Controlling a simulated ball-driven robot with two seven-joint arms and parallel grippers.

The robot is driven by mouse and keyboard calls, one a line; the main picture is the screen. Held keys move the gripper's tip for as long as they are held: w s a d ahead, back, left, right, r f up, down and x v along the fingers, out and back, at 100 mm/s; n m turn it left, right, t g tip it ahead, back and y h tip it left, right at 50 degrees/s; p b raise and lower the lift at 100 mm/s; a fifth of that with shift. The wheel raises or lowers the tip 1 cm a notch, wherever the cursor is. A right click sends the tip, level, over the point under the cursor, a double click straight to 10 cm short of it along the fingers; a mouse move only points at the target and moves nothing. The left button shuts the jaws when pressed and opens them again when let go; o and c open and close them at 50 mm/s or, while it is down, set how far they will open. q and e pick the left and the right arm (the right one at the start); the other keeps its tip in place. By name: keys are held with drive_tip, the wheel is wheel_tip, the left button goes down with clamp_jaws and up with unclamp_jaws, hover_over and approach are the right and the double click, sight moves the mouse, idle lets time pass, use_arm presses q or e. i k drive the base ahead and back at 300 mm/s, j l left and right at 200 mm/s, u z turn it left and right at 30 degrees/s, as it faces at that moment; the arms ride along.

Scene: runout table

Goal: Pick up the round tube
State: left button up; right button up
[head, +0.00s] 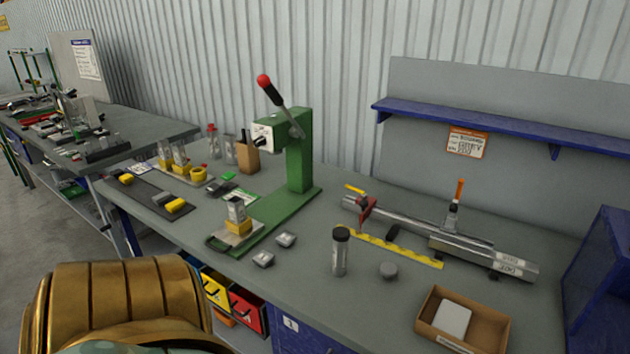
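An upright round tube (340,256) with a dark cap and a grey body stands near the front of the workbench (310,277), right of the green press. It appears clear of the things around it. A long metal bar or rod (415,222) lies on a fixture behind it to the right, with a red clamp (366,209) at its left end. Neither of my grippers is visible in the head view, so I see nothing holding the tube.
A green press (299,155) with a red-knobbed lever stands left of the tube. A blue shelf (500,127) is above the back edge.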

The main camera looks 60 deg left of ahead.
sight(340, 257)
drive_tip(key=u, duration=1.65)
